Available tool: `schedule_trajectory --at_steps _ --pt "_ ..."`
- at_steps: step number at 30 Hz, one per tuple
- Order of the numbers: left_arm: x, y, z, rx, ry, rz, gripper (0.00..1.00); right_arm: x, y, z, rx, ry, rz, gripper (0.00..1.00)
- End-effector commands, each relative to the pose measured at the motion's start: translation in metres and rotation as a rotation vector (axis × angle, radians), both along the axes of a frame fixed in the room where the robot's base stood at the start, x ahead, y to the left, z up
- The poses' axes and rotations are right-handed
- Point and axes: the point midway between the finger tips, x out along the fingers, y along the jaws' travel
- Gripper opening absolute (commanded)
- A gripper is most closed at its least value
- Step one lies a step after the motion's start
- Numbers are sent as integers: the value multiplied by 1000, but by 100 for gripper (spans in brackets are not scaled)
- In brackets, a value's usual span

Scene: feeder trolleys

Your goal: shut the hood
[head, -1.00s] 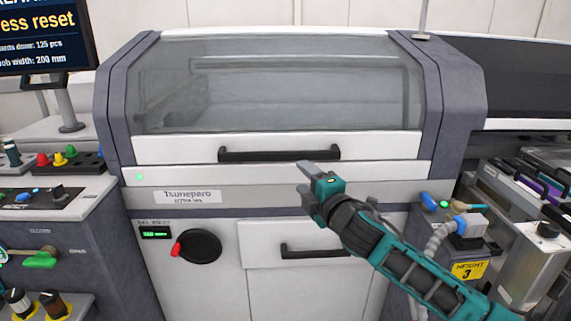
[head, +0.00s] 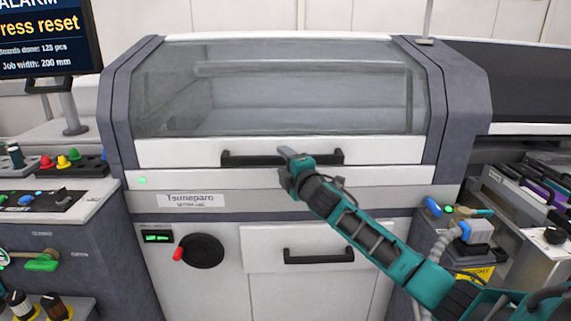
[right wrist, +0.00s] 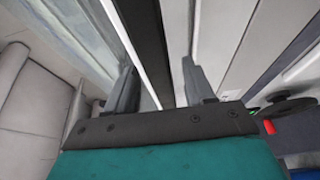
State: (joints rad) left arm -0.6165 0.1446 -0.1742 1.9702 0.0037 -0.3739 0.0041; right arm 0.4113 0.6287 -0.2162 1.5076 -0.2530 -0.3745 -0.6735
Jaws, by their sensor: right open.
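The hood (head: 280,150) is the machine's clear, slanted cover with a white front edge and a black bar handle (head: 245,159). Its lower edge lies close along the white ledge (head: 385,177); I cannot tell whether a small gap is left. My right gripper (head: 289,165) is open at the middle of the handle and hides part of it. In the right wrist view, the black handle (right wrist: 150,45) runs between the two spread fingers (right wrist: 158,85). I cannot tell whether they touch it. My left gripper is not in view.
Below are a drawer handle (head: 318,257) and a black knob with a red tip (head: 203,251). A screen (head: 40,35) and a control panel (head: 50,203) stand at the left. Feeders (head: 530,190) crowd the right side.

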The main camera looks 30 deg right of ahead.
Motion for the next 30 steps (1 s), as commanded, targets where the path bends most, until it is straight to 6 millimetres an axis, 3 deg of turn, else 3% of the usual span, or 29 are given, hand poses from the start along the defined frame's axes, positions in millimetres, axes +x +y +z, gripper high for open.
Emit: schedule_trajectory --at_steps 8,24,30 --pt "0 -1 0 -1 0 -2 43 1 0 0 1 0 1 52" --pt "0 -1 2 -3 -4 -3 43 1 0 0 1 1 0 1" --pt "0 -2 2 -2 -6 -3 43 1 0 -1 1 1 0 0"
